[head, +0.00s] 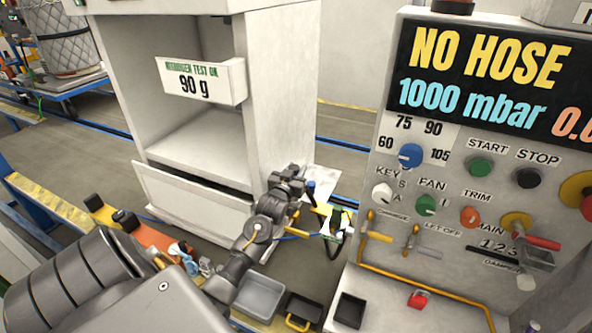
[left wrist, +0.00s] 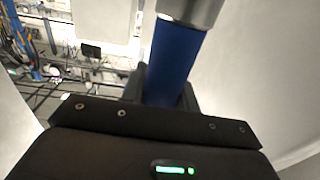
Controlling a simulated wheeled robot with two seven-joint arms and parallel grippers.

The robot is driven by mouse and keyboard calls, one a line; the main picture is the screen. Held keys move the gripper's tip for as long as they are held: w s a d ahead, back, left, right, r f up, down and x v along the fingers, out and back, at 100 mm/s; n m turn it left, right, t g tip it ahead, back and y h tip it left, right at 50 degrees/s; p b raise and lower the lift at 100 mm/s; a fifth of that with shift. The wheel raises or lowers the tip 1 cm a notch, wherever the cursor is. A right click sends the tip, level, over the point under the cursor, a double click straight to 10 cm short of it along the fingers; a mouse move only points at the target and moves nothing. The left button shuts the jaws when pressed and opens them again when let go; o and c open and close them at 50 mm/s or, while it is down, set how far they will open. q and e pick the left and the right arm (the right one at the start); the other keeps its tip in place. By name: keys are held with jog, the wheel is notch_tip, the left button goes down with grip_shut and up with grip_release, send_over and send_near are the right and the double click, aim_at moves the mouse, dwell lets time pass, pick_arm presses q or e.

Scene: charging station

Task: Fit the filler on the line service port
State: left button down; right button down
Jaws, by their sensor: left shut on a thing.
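My left gripper (head: 291,181) is in front of the right side of the white cabinet, at its lower part. In the left wrist view it is shut on a blue cylindrical body with a grey metal top (left wrist: 180,50), which I take to be the filler. In the head view only a small blue piece of the filler (head: 311,187) shows beside the jaws; the rest is hidden. I cannot make out the line service port in either view. My right gripper is not in view.
The white cabinet (head: 281,80) has an open bay and a "90 g" sign (head: 203,82). The control panel (head: 450,160) at right reads "NO HOSE" and "1000 mbar". A yellow-black item (head: 333,216) is near my gripper.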

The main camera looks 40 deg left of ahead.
pick_arm(q)
jog(key=shift+f+b, duration=0.4)
jog(key=shift+f, duration=0.25)
jog(key=c, duration=1)
grip_release()
jog(key=shift+o, duration=0.2)
jog(key=b+v, duration=0.2)
jog(key=v, duration=0.9)
jog(key=shift+w, duration=0.1)
